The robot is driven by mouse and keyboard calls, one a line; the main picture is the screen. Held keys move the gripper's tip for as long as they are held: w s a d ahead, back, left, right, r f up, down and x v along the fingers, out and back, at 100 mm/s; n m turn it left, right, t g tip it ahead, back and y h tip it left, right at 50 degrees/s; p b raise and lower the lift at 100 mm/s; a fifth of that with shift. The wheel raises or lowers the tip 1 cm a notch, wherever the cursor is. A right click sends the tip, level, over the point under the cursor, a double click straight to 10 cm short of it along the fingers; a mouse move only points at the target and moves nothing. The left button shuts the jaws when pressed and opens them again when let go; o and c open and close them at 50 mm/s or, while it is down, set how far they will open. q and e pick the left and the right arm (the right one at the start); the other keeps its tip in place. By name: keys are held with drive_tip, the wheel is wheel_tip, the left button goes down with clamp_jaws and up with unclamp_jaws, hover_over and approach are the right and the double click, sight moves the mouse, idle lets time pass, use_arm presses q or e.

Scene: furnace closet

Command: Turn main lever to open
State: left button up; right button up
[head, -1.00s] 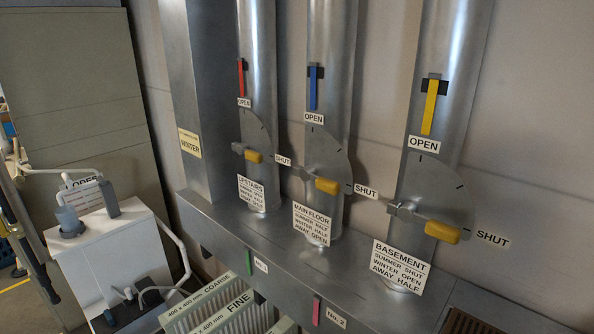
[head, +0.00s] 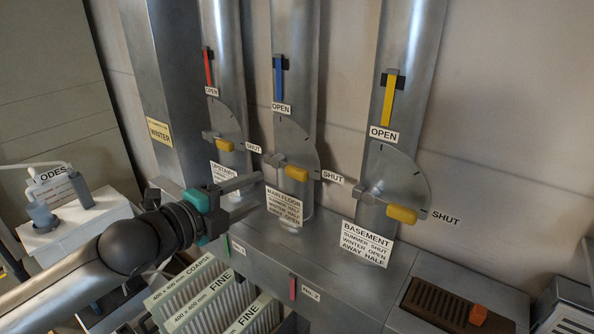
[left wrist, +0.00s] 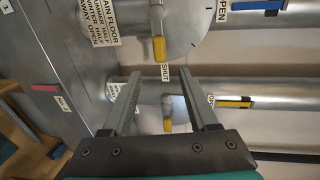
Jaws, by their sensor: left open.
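The main floor lever has a yellow handle (head: 297,173) on the middle pipe's quadrant plate, pointing toward the SHUT label (head: 332,177). Its OPEN label (head: 281,108) is higher up, below a blue tab. My left gripper (head: 260,193) is open and empty, to the left of and a little below the lever, apart from it, in front of the pipes. In the left wrist view, the main floor lever's handle (left wrist: 159,48) shows beyond the open fingers (left wrist: 160,76); the basement lever's handle (left wrist: 167,124) appears between the fingers. My right gripper is not in view.
The upstairs lever (head: 226,145) and basement lever (head: 401,214) flank the main one, both toward SHUT. Sign cards hang below them; my gripper partly covers the upstairs card (head: 226,174). A metal duct ledge (head: 330,262) and filters (head: 215,295) are below.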

sight(293, 175)
use_arm(q)
drive_tip(key=x, duration=1.4)
drive_tip(key=shift+w+d, duration=0.2)
drive_tip(key=shift+w, duration=0.15)
clamp_jaws()
drive_tip(key=shift+f, duration=0.1)
idle(0.9)
